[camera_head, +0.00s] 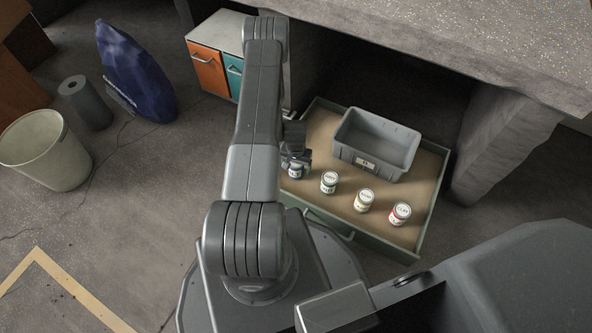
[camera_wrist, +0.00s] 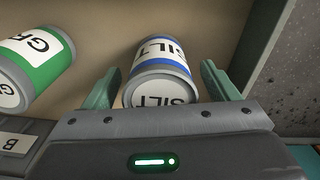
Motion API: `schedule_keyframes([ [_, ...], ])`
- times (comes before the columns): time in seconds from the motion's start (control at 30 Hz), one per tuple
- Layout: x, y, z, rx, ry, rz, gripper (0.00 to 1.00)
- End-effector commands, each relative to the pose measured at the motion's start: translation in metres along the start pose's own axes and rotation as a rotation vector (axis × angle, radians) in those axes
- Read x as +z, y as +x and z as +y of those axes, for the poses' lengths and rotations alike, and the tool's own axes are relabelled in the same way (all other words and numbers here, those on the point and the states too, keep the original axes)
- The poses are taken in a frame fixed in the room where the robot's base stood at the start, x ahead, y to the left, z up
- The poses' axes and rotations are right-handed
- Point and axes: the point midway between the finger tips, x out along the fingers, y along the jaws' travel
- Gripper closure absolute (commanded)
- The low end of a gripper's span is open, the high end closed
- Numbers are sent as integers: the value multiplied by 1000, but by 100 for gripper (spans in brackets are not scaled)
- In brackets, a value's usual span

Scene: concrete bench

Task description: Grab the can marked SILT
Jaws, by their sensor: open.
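The can marked SILT (camera_wrist: 158,92) has a white body with a blue band and its name on lid and side. In the wrist view it lies between the two green fingers of my gripper (camera_wrist: 161,68), which are open, one on each side. I cannot tell whether either finger touches it. In the head view the SILT can (camera_head: 295,172) stands at the left of the open drawer (camera_head: 330,215), with my gripper (camera_head: 297,160) right at it and partly covering it.
A green-banded can (camera_head: 329,183), also in the wrist view (camera_wrist: 38,62), stands close by. A yellowish can (camera_head: 364,200) and a red-banded can (camera_head: 400,213) stand farther right. A grey bin (camera_head: 385,133) sits behind them. The drawer's wall (camera_wrist: 258,50) is close to the right finger.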

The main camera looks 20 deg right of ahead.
Motion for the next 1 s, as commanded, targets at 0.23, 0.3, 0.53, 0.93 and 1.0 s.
schedule_keyframes([
  [0.23,-1,6,0,0,0,2,19],
  [0.3,-1,6,0,0,0,2,27],
  [0.53,-1,6,0,0,0,2,72],
  [0.93,-1,-9,0,0,0,3,81],
  [1.0,-2,-22,-1,-1,0,3,81],
])
